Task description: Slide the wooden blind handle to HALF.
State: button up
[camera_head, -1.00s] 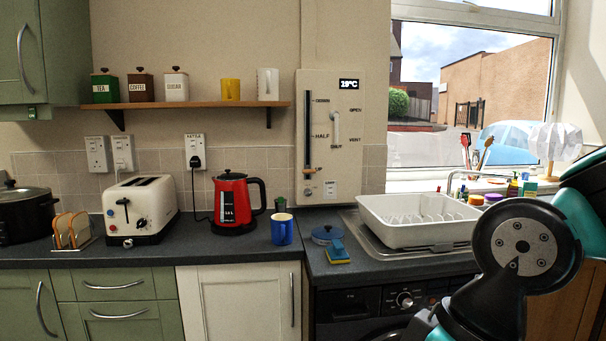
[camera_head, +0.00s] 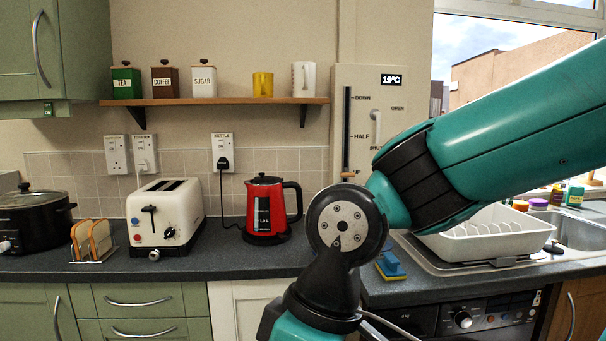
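The wooden blind handle (camera_head: 347,174) is a small tan knob at the lower end of a dark vertical slot (camera_head: 346,120) on a cream wall panel (camera_head: 368,75). It sits below the HALF mark (camera_head: 361,136), and the DOWN mark (camera_head: 362,98) is near the slot's top. My arm crosses the right and middle of the view, in front of the panel's lower part. Its nearest joint is just below the handle in the picture. My gripper is not in view.
A pale lever (camera_head: 376,125) stands right of the slot on the same panel. A shelf (camera_head: 220,101) with canisters and mugs is to the left. A red kettle (camera_head: 266,210), toaster (camera_head: 163,215) and white dish rack (camera_head: 490,236) stand on the counter. My arm hides the blue mug.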

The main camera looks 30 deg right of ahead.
aim_at(345, 175)
jog(key=i, duration=0.75)
jog(key=z, duration=0.95)
jog(key=i, duration=0.75)
jog(key=z, duration=0.7)
